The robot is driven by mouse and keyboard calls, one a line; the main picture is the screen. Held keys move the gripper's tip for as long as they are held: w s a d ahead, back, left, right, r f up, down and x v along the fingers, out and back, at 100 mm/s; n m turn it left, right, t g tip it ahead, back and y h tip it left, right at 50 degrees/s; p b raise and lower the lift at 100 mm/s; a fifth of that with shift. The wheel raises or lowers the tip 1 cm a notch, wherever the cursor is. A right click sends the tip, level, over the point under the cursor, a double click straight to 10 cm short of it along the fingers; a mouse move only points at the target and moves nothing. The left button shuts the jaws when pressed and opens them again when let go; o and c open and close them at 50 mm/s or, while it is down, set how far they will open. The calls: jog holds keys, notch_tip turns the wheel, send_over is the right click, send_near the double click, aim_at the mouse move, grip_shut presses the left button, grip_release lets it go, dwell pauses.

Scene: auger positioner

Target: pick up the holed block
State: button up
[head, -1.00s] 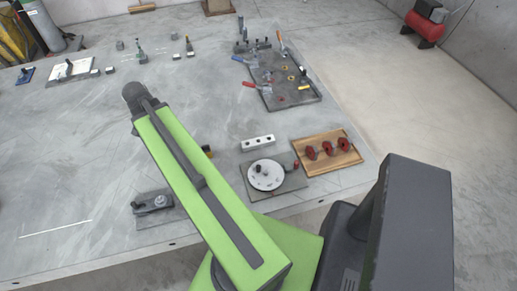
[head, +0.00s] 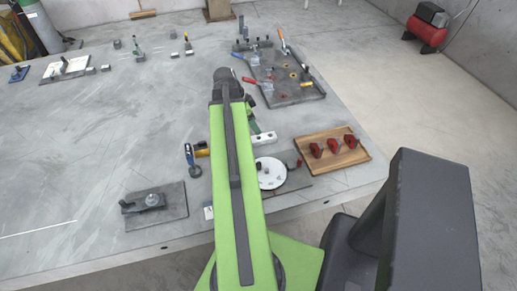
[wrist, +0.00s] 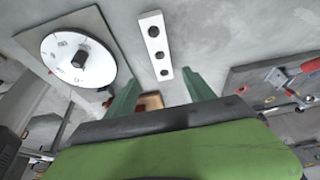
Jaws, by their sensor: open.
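The holed block is a pale bar with a row of three dark holes. In the wrist view the holed block (wrist: 154,46) lies on the grey table, its near end close to the gap between my fingertips. In the head view the holed block (head: 264,138) is partly hidden behind my arm and gripper. My gripper (wrist: 161,88) is open, its two green fingers spread with nothing held between them. In the head view only a bit of my gripper (head: 252,122) shows, just beyond the block's left end. Its height above the table is hard to tell.
A round white dial (head: 270,173) on a plate sits just in front of the block. A wooden tray (head: 345,158) with red parts lies to the right. A dark fixture tray (head: 300,98) stands behind. A clamp plate (head: 170,212) is at left. The table's middle left is clear.

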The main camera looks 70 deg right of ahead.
aim_at(264, 137)
jog(key=b+x, duration=0.5)
jog(key=x, duration=0.2)
jog(key=b+x, duration=0.3)
jog(key=x, duration=0.1)
jog(key=shift+d+b, duration=0.3)
jog(key=shift+r, duration=0.15)
grip_shut()
dwell(0.7)
